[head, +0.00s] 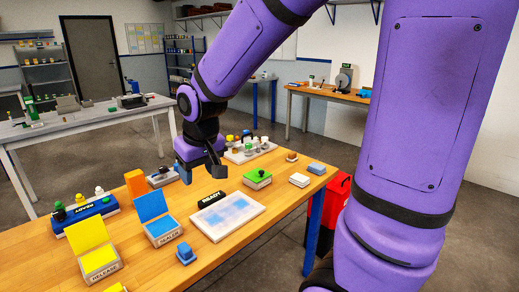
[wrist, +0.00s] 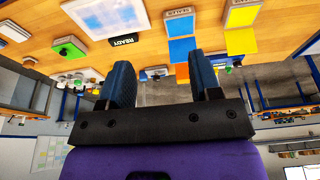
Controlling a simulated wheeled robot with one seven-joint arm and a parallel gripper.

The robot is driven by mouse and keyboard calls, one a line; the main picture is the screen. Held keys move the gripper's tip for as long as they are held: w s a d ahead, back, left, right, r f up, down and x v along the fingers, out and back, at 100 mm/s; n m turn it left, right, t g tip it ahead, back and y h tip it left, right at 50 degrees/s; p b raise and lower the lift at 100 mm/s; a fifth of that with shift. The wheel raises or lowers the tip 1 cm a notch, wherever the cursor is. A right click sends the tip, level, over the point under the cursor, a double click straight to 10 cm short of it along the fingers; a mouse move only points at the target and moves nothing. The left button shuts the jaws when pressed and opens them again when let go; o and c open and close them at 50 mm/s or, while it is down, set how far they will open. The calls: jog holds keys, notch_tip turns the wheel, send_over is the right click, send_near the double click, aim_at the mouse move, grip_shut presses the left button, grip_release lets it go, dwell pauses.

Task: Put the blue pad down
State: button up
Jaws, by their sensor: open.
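My gripper (head: 203,170) hangs above the far part of the wooden table, open. In the wrist view, its two dark fingers (wrist: 162,82) are apart with nothing between them. An open box labelled SEALER (head: 164,238) has a blue lid raised and a blue pad (head: 161,226) inside. It also shows in the wrist view, with the blue surface (wrist: 182,50) beyond the fingers. A small blue block with a raised top (head: 186,254) lies on the table in front of it. A flat block with a blue top (head: 317,168) lies at the right edge. My gripper touches none of these.
A white tray with blue patches (head: 252,222) and a READY sign (head: 211,200) lie mid-table. A yellow RELEASE box (head: 100,262), an orange block (head: 136,183), a green-topped block (head: 258,179) and a bottle rack (head: 249,150) stand around. Bare wood shows between them.

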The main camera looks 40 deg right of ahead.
jog(key=s+d+r+t, duration=0.1)
jog(key=s+r, duration=0.4)
jog(key=s, duration=0.4)
jog(key=s+d+r+t, duration=0.1)
jog(key=s+r, duration=0.4)
jog(key=s, duration=0.3)
jog(key=shift+s+d+r, duration=0.2)
jog(key=shift+s+d, duration=0.15)
jog(key=shift+s, duration=0.05)
